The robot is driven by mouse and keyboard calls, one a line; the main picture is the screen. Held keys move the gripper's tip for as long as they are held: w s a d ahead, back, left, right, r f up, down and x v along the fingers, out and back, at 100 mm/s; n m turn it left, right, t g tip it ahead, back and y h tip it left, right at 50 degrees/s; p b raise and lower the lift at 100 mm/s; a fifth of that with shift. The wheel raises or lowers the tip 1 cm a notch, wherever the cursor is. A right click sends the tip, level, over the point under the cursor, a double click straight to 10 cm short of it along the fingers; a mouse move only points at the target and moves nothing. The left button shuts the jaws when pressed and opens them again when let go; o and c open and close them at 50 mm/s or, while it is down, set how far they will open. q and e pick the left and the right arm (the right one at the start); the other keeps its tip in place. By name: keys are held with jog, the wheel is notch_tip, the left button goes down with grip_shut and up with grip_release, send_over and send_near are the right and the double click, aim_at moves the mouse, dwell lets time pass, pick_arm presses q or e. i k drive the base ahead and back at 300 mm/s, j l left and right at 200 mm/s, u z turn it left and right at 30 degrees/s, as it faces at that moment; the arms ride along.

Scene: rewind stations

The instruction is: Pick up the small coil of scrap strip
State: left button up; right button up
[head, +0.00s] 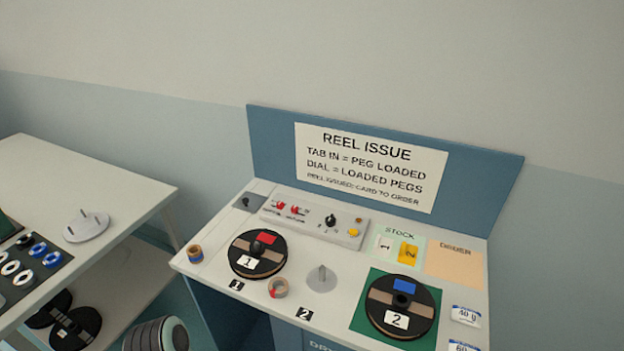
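Two small coils lie on the reel issue counter (214,257). One is a tan coil (195,254) with a dark blue part, near the counter's left edge. The other is a tan-grey coil (278,288) with a red mark, near the front edge between the number 1 reel and a bare peg plate. I cannot tell from this view which of them is scrap strip. Nothing touches either coil. Neither of my grippers is in view.
Reel 1 (247,263) sits behind the red-marked coil. A round plate with an upright peg (321,279) stands to its right, then reel 2 (385,322) on a green mat. A switch panel (306,222) is behind. A white table (110,190) is at left.

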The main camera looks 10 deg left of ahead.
aim_at(274, 294)
jog(key=u, duration=0.7)
